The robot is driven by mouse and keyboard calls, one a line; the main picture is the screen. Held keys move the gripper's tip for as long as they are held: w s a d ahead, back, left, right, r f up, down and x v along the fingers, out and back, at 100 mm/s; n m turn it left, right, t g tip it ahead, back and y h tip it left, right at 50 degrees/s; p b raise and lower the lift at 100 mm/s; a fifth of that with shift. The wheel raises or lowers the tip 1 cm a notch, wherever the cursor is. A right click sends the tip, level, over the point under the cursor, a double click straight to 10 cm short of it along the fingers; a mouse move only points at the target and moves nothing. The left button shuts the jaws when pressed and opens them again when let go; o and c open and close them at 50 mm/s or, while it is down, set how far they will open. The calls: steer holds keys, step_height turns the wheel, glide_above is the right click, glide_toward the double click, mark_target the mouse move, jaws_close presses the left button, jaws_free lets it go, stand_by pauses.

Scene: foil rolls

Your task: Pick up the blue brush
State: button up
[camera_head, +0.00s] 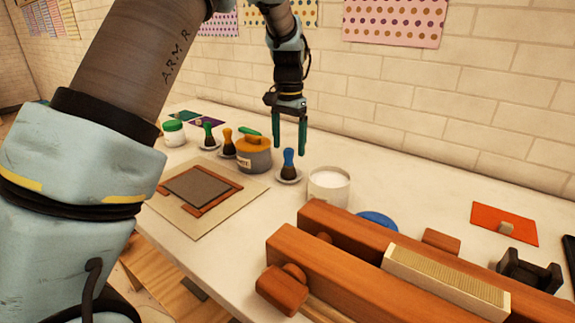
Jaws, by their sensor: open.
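The blue brush (289,164) stands upright, blue handle up and dark bristles down, on a small pale dish (279,180) near the middle of the table. My gripper (289,134) hangs fingers down just above the brush. Its two green fingers are apart, with nothing between them. The blue handle's top is close to the fingertips; I cannot tell whether it lies between them in depth.
A grey jar with an orange lid (254,160) stands left of the brush, a white jar (328,188) to the right. Orange (228,141) and green (208,134) brushes stand further left. A framed plate (202,188) and a wooden press (350,260) lie nearer.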

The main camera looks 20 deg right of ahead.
mark_target(288, 163)
steer(key=shift+s+a+f+p, duration=0.1)
steer(key=shift+f+p, duration=0.5)
steer(key=shift+f, duration=0.95)
steer(key=shift+s+f+p, duration=0.1)
steer(key=shift+f+p, duration=0.5)
steer(key=shift+f, duration=0.95)
steer(key=shift+c, duration=0.2)
jaws_close()
